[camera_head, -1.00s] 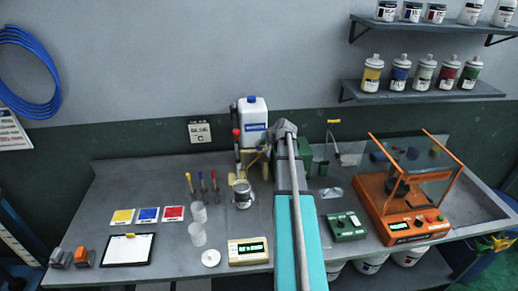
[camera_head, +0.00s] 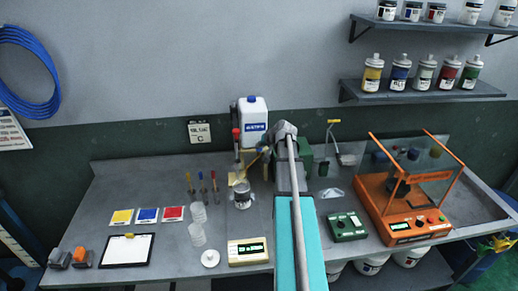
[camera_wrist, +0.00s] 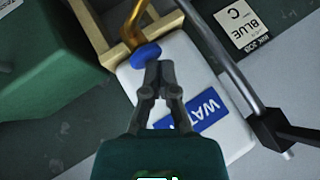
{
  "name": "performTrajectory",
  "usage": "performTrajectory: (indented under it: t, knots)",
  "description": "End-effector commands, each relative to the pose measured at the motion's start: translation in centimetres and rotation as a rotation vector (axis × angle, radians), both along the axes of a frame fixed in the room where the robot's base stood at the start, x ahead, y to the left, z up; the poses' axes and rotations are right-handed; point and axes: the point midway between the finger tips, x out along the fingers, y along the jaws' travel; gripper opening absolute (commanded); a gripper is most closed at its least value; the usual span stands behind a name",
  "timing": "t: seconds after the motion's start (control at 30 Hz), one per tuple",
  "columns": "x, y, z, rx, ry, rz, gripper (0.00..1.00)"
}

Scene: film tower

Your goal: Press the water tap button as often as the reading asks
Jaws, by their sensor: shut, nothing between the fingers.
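The white water tank (camera_head: 252,122) with a blue label stands at the back of the bench, and it fills the middle of the wrist view (camera_wrist: 185,85). A blue round button (camera_wrist: 146,53) shows at its end beside a brass spout (camera_wrist: 133,22). My gripper (camera_wrist: 160,68) is shut and empty. Its fingertips are just right of and below the button in the wrist view; I cannot tell whether they touch it. In the head view my arm partly hides this spot. A beige device with a lit green display (camera_head: 248,250) stands at the front; its text is too small to read.
A metal can (camera_head: 242,196) stands in front of the tank. Clear cups (camera_head: 197,233), tools and colour cards lie to the left. A green box (camera_head: 347,226) and an orange machine (camera_head: 405,215) stand right.

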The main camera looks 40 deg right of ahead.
Motion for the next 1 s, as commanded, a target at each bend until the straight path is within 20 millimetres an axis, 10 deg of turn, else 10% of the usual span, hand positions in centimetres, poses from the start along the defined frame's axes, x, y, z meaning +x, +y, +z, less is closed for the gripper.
performTrajectory:
  t: [1.0]
  knots:
    - [0.0,0.0,2.0,0.000,0.000,0.000,0.00]
